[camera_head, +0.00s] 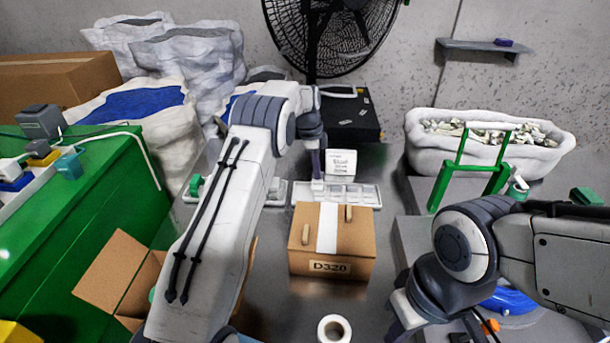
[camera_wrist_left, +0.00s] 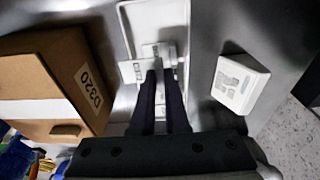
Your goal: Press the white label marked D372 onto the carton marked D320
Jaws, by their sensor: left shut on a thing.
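The brown carton marked D320 (camera_head: 310,245) stands closed on the grey table, with a white strip over its top; it is also at the left of the left wrist view (camera_wrist_left: 40,75). My left gripper (camera_head: 318,180) is over the shallow white tray (camera_head: 371,195) behind the carton. In the left wrist view its dark fingers (camera_wrist_left: 163,78) are shut on a small white label (camera_wrist_left: 160,90), mostly hidden between them. Other small white pieces lie by the fingertips; I cannot read D372 on any. My right gripper (camera_head: 397,325) is only partly in view at the bottom.
A white printed block (camera_head: 341,160) stands just behind the tray. A tape roll (camera_head: 333,328) is in front of the carton. A green bench (camera_head: 90,200) borders the left; a green-handled rack (camera_head: 470,165) and white tub (camera_head: 485,150) stand at the right.

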